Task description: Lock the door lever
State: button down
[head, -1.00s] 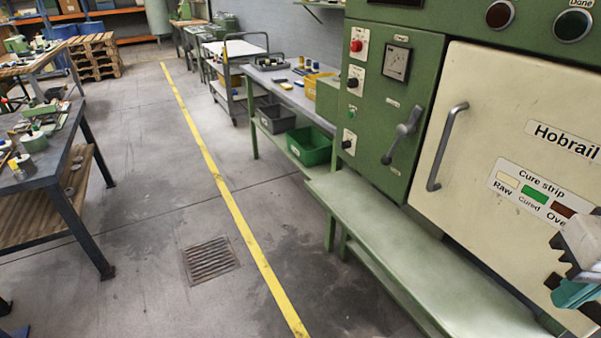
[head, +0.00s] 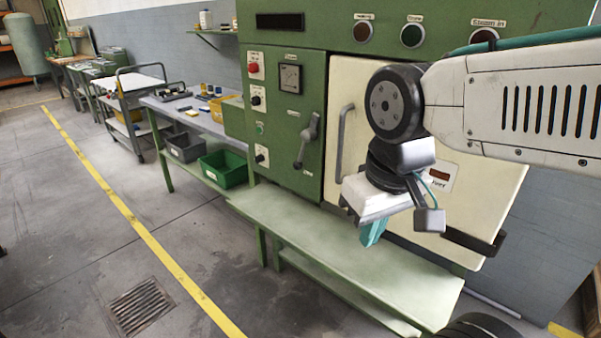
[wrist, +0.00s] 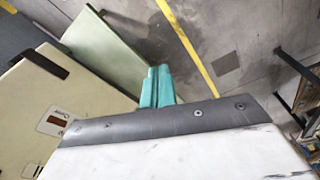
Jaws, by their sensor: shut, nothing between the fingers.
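The door lever (head: 306,141) is a grey handle on the green panel just left of the cream door. It slants, its knob end pointing down and to the left. The cream door (head: 345,85) looks closed against the green machine, with a grey bar handle (head: 342,125) near its left edge. My gripper (head: 372,233) is in front of the door, right of the lever and apart from it, above the pale green bench. Its teal fingers also show in the wrist view (wrist: 157,86), pressed together with nothing between them. My arm hides much of the door's middle.
The pale green bench (head: 330,255) runs below the door and lever. A green bin (head: 223,169) and a grey bin (head: 185,147) sit under the worktable at left. A trolley (head: 130,95) stands farther back. The floor around the yellow line (head: 130,225) is clear.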

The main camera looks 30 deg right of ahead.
jog(key=w+d+f+t, duration=0.2)
jog(key=w+f, duration=0.1)
jog(key=w, duration=0.5)
jog(key=w+d+f+t+h, duration=0.1)
jog(key=w+d+f+t, duration=0.15)
jog(key=w, duration=0.65)
jog(key=w+d+f+t, duration=0.2)
jog(key=w+f, duration=0.1)
jog(key=w, duration=0.5)
jog(key=w+d+f+t, duration=0.5)
jog(key=w+f+t, duration=0.3)
jog(key=w+f, duration=0.1)
jog(key=shift+w+d+f+t, duration=0.25)
jog(key=shift+w+t, duration=0.1)
jog(key=shift+w, duration=0.3)
jog(key=shift+w+r, duration=0.1)
